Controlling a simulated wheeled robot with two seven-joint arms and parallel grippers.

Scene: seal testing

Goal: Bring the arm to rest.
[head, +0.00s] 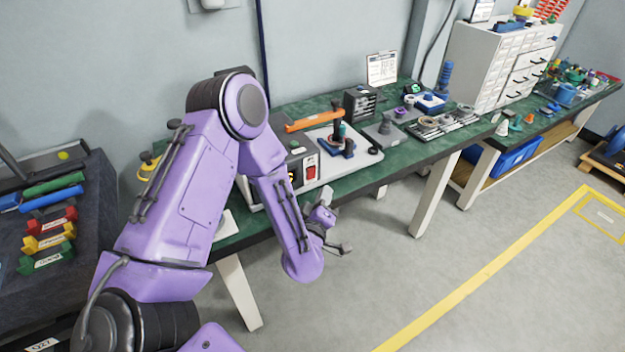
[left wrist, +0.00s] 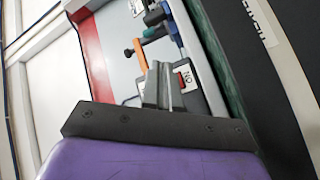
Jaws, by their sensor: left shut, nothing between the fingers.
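My purple left arm (head: 180,200) comes in from the lower left in the head view and bends at the elbow over the near end of the green bench. Its left gripper (head: 343,248) is small in this view, low in front of the bench edge. In the left wrist view the left gripper's fingers (left wrist: 163,85) are together with nothing between them. Beyond them is the test machine with a red part, an orange handle (left wrist: 140,53) and a white label. My right gripper shows in neither view.
The green bench (head: 290,108) holds a machine with an orange bar (head: 314,121), a dark drawer box (head: 360,102) and several small fixtures. A white drawer cabinet (head: 490,65) stands farther back. A dark table (head: 90,200) with coloured holders is at left. The floor (head: 400,290) in front is clear.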

